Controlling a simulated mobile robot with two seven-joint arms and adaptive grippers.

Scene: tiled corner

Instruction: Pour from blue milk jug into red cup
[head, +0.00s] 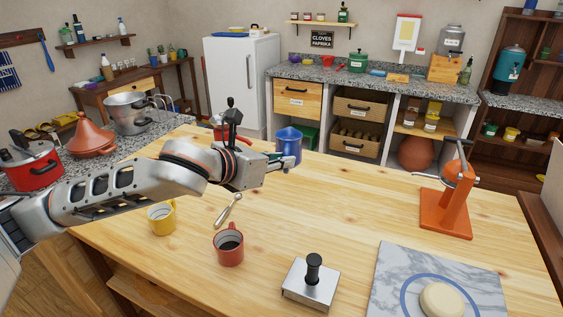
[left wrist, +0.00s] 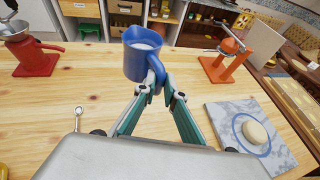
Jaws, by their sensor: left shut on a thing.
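The blue milk jug (head: 289,143) is upright in the head view, at the end of my left arm. It also shows in the left wrist view (left wrist: 140,60), with white milk inside. My left gripper (head: 285,161) is shut on the jug's handle; the fingers (left wrist: 161,84) meet at it in the wrist view. I cannot tell for sure whether the jug's base touches the table. My right gripper is not in view.
A yellow mug (head: 161,218) and a spoon-like tool (head: 228,210) are near the red cup. A metal tamper block (head: 311,283), a marble board (head: 390,285) with dough and an orange press (head: 448,200) are to the right. The table's middle right is clear.

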